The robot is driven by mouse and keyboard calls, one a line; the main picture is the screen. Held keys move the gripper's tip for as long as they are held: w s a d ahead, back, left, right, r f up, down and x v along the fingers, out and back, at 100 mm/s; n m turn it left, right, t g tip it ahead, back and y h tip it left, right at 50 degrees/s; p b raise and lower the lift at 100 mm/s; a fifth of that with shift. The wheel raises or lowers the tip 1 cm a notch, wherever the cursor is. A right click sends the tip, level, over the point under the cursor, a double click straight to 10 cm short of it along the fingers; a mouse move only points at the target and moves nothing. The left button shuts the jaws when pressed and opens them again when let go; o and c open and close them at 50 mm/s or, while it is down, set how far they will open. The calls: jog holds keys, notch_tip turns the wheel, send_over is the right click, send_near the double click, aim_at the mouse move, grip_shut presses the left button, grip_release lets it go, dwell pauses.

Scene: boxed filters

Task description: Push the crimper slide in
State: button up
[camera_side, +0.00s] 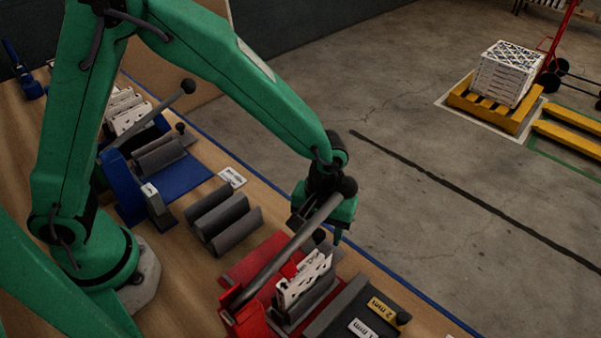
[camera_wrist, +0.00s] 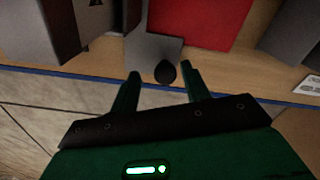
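A red crimper (camera_side: 250,322) stands near the front of the bench, with a long grey lever (camera_side: 285,255) slanting up to a black ball. A pleated white filter (camera_side: 303,282) sits in its grey slide (camera_side: 306,309). The slide's black knob (camera_side: 319,236) is at its far end; the wrist view shows the knob (camera_wrist: 165,72) on a grey plate (camera_wrist: 150,46). My gripper (camera_side: 338,236) hangs beyond that end, partly hidden by the lever. In the wrist view my gripper's fingers (camera_wrist: 160,70) stand apart on either side of the knob, with gaps showing.
A blue crimper (camera_side: 123,190) stands farther left with its own slide. A grey ribbed block (camera_side: 222,218) lies between the crimpers. A grey block with 1 mm and 2 mm labels (camera_side: 375,315) is at right. The bench's blue edge runs close by the gripper.

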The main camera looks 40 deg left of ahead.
jog(key=shift+a, duration=0.2)
jog(key=shift+a, duration=0.85)
jog(key=a, duration=0.3)
jog(key=shift+a, duration=0.1)
notch_tip(320, 180, up, 8)
jog(key=s+a+r+m+t, duration=0.1)
jog(key=s+a+r+t, duration=0.1)
jog(key=s+a+r, duration=0.2)
jog(key=s+a+r+m+t, duration=0.2)
jog(key=s+a+r, duration=0.2)
jog(key=a+r, duration=0.4)
jog(key=shift+a+r, duration=0.3)
jog(key=shift+a, duration=1.25)
jog(key=shift+s, duration=0.15)
